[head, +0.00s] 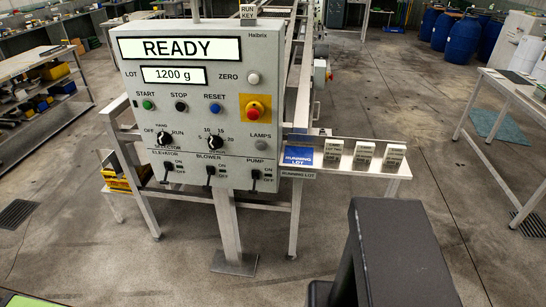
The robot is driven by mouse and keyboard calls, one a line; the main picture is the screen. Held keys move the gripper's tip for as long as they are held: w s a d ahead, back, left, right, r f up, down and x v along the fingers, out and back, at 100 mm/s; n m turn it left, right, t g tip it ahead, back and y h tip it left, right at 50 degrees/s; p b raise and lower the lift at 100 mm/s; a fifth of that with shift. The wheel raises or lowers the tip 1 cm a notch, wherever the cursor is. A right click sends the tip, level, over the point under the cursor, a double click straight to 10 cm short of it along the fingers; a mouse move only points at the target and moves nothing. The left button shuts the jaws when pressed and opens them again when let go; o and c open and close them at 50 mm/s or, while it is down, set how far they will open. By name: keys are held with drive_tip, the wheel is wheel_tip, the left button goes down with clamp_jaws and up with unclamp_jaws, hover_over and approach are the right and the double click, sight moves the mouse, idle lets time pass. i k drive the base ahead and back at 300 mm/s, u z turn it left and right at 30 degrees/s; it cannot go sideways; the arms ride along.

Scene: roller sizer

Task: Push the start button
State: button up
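The start button (148,105) is a small green round button under the label START, at the left of a grey control panel (140,126). The panel stands on a post and its upper display reads READY. A black stop button (181,106) and a blue reset button (213,107) sit to the right of the start button. A dark part of my own arm shows at the lower right, well apart from the panel. My gripper's fingers are not visible.
A red emergency knob (254,110) on a yellow plate is on the panel's right. A narrow shelf (325,162) with a blue RUNNING LOT plate and grey blocks juts out right. A white table (495,91) stands far right. Floor in front is clear.

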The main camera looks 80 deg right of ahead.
sight(147, 105)
drive_tip(key=z, duration=1.4)
drive_tip(key=k, duration=0.5)
drive_tip(key=z, duration=1.1)
drive_tip(key=i, duration=0.45)
drive_tip(key=z, duration=0.15)
drive_tip(key=k, duration=0.5)
drive_tip(key=u, duration=0.25)
drive_tip(key=i, duration=0.55)
drive_tip(key=z, duration=0.15)
